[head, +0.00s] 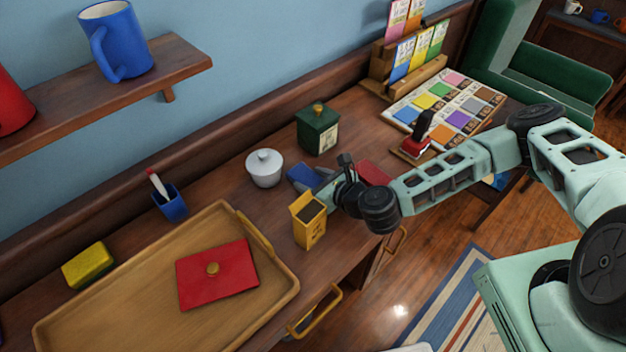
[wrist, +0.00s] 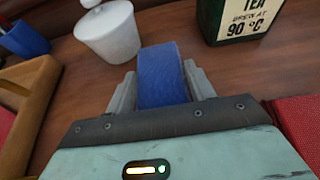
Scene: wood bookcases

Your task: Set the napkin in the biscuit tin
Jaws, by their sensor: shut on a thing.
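My gripper (head: 322,182) is low over the desk, its fingers on either side of a flat blue piece that looks like the folded napkin (head: 303,176). In the wrist view the blue napkin (wrist: 162,72) stands out ahead between the two grey fingertips (wrist: 162,90). A red thing (head: 374,173), perhaps the biscuit tin, lies just right of my gripper, partly hidden by my arm; its red side (wrist: 302,122) shows at the right of the wrist view. A red square lid with a gold knob (head: 217,274) lies on the wooden tray (head: 75,326).
A white lidded pot (head: 264,168) stands left of the napkin and a green tea tin (head: 318,129) behind it. A yellow box (head: 308,220) stands close in front of my gripper. A blue pen cup (head: 171,204) and yellow sponge (head: 88,265) are farther left.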

